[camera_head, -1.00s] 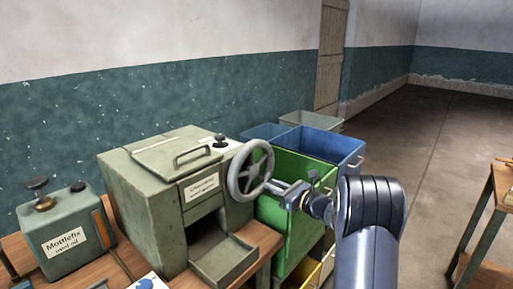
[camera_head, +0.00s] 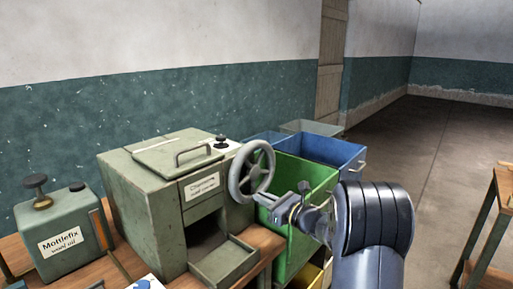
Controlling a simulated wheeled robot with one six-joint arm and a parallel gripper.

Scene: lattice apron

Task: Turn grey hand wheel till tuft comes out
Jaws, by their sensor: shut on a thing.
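The grey hand wheel (camera_head: 235,180) is on the right side of a grey-green machine (camera_head: 150,211) with a paper label. My gripper (camera_head: 262,199) is at the lower right of the wheel's rim, shut on the wheel; the exact contact is small and hard to see. The machine's front has a dark opening (camera_head: 205,228) above a shallow open tray (camera_head: 225,265). The tray's visible floor looks bare, and the inside of the opening is in shadow.
A green bin (camera_head: 310,178) and a blue bin (camera_head: 335,149) stand just right of the wheel, close behind my gripper. A "Mottlefix" can (camera_head: 62,240) stands left of the machine. Open floor (camera_head: 440,130) lies to the right, with another table (camera_head: 497,205) at the edge.

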